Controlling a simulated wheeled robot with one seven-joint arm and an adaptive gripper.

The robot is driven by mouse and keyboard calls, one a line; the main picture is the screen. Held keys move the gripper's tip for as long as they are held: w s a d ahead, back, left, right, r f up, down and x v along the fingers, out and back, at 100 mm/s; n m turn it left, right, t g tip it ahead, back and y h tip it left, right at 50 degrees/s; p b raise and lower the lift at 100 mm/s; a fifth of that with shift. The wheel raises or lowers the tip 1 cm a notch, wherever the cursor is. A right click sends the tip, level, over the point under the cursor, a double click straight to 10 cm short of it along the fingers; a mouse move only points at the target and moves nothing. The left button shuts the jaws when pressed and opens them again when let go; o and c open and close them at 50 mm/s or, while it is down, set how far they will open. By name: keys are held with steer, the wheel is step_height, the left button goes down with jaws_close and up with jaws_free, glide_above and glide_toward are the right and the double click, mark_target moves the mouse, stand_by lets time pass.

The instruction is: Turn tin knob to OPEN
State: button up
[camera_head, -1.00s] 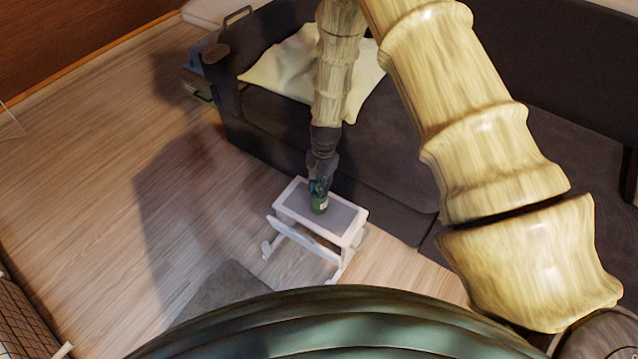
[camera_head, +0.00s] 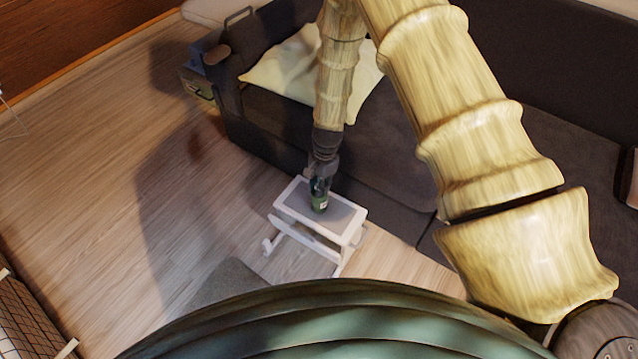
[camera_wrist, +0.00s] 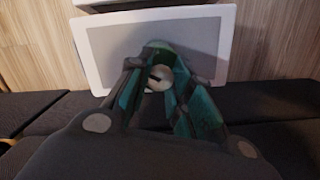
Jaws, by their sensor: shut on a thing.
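The green tin (camera_head: 319,203) stands upright on the grey top of a small white stool. In the wrist view its round pale knob (camera_wrist: 160,77), with a dark slot or mark, shows between my fingers, with a green rim (camera_wrist: 157,46) behind it. My gripper (camera_head: 319,187) points down at the tin from above. In the wrist view its dark and teal fingers (camera_wrist: 158,88) are closed around the knob from both sides. Any OPEN lettering is too small to read, and the fingers hide part of the tin's top.
The white stool (camera_head: 290,208) stands on the wood floor in front of a dark sofa (camera_head: 390,180). A cream cloth (camera_head: 285,70) lies on the sofa. A grey mat (camera_head: 225,285) lies on the floor nearby.

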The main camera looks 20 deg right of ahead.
steer(key=shift+m+t+p, duration=0.3)
steer(key=shift+m+p, duration=1.5)
steer(key=shift+m, duration=0.9)
steer(key=shift+m+p, duration=0.5)
steer(key=shift+m, duration=0.7)
steer(key=shift+m+t+p, duration=0.3)
steer(key=shift+m+p, duration=0.65)
steer(key=shift+m, duration=0.35)
steer(key=o, duration=0.9)
